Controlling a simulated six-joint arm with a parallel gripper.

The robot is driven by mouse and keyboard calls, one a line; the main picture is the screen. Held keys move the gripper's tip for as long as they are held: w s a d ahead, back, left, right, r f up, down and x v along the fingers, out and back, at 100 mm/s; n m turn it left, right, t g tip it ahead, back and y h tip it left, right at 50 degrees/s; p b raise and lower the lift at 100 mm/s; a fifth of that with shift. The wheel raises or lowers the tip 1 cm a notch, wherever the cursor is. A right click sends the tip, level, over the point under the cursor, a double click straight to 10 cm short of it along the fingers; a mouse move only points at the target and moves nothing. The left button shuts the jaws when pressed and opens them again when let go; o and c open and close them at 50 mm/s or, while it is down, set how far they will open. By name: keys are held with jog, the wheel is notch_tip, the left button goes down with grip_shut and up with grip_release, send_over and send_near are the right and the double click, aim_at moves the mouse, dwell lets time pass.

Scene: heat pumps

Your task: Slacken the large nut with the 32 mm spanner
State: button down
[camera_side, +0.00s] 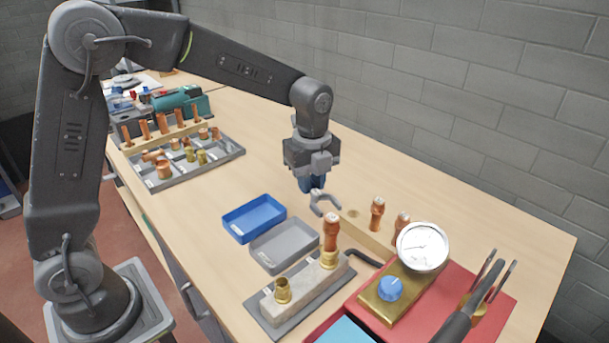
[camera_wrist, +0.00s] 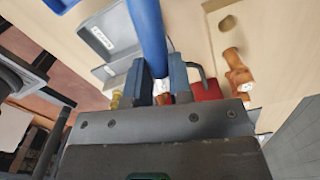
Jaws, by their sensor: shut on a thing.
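The spanner's grey open-ended head (camera_side: 322,202) juts out just below my gripper (camera_side: 312,184). My gripper is shut on the spanner and holds it over the table, apart from the block. In the wrist view the spanner's blue handle (camera_wrist: 148,35) runs up from between the fingers of my gripper (camera_wrist: 160,80). Two brass nuts are on the pale block: one (camera_side: 328,259) sits under an upright copper fitting (camera_side: 331,232), the other (camera_side: 283,291) is at the block's near-left end. I cannot tell for certain which is the large nut. The spanner's size marking cannot be read.
A blue tray (camera_side: 254,218) and a grey tray (camera_side: 284,246) lie left of the block (camera_side: 305,288). The table behind my gripper is clear.

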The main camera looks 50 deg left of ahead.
aim_at(317, 201)
jog(key=shift+s+d+r+m, duration=0.1)
jog(key=shift+d+m, duration=0.25)
jog(key=shift+m, duration=0.65)
jog(key=shift+d+f+m, duration=0.1)
jog(key=shift+f+m, duration=0.1)
jog(key=shift+m, duration=0.1)
notch_tip(317, 201, down, 5)
jog(key=shift+d+r, duration=0.1)
jog(key=shift+s+d+r, duration=0.1)
jog(key=shift+s+d, duration=0.2)
jog(key=shift+d, duration=0.2)
jog(key=shift+s+d, duration=0.3)
jog(key=shift+d, duration=0.2)
jog(key=shift+s+d, duration=0.1)
jog(key=shift+d, duration=0.1)
jog(key=shift+s+d, duration=0.15)
jog(key=shift+d, duration=0.15)
jog(key=shift+s+d, duration=0.4)
jog(key=shift+d, duration=0.3)
